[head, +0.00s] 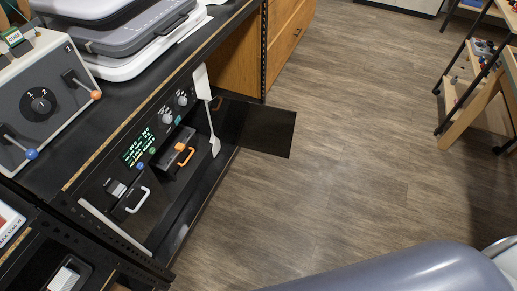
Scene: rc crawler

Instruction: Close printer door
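The printer (133,165) looks like the black unit in the shelf under the black bench top at left, with a lit green display, knobs and handles on its front. A dark flat panel (268,132), which looks like its door, stands swung out over the floor at the unit's far end, so the front is open. A white handle-like piece (213,135) shows near the panel's inner side. Neither of my grippers is in view. Only a grey rounded part of my own body shows at the bottom right.
Grey and white cases (135,35) are stacked on the bench top. A grey control box (45,100) with a dial and levers sits at left. A wooden cabinet (285,35) stands beyond the panel. A rack (480,80) is at right. The wooden floor (330,170) between is clear.

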